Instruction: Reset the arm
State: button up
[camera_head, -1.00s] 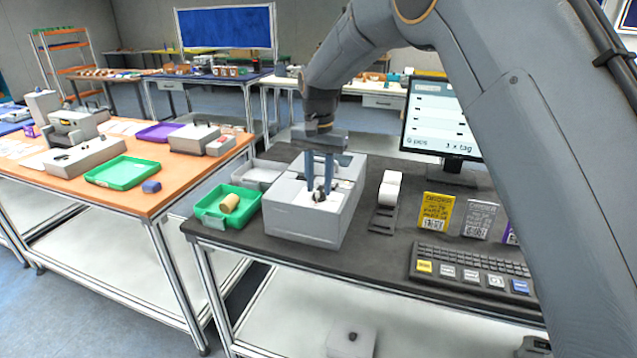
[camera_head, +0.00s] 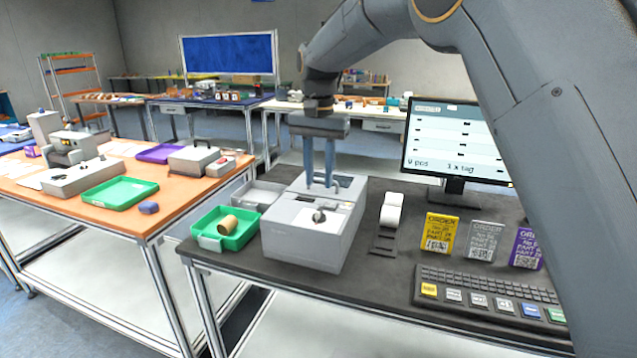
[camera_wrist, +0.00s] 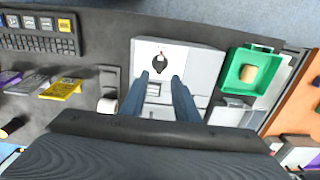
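My gripper (camera_head: 318,187) hangs over the rear of the grey box-shaped machine (camera_head: 305,249), its two blue-grey fingers pointing down. In the wrist view the fingers (camera_wrist: 160,77) are apart with nothing between them, so it is open and empty. A small dark knob (camera_head: 319,216) sits on a white patch on the machine's top, in front of the fingers. The knob also shows beyond the fingertips in the wrist view (camera_wrist: 159,61). In the head view the fingertips appear above the machine's top; the exact gap is hard to tell.
A green bin (camera_head: 210,240) with a tan cylinder (camera_head: 228,225) stands left of the machine. To the right are a label roll (camera_head: 391,212), order cards (camera_head: 441,234), a keyboard (camera_head: 487,295) and a monitor (camera_head: 455,143). An orange-topped table (camera_head: 150,222) stands farther left.

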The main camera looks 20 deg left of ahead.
jog(key=s+d+f, duration=0.3)
jog(key=d, duration=0.9)
jog(key=s+d+f, duration=0.3)
jog(key=d+f, duration=0.1)
jog(key=d, duration=0.7)
jog(key=s+d+f, duration=0.3)
jog(key=s+d, duration=0.4)
jog(key=s, duration=0.2)
jog(key=s+d+f+n+t, duration=0.1)
jog(key=s+d+f, duration=0.3)
jog(key=s+d, duration=0.3)
jog(key=s, duration=0.3)
jog(key=shift+d+f, duration=0.15)
jog(key=shift+d, duration=0.15)
jog(key=shift+w, duration=0.1)
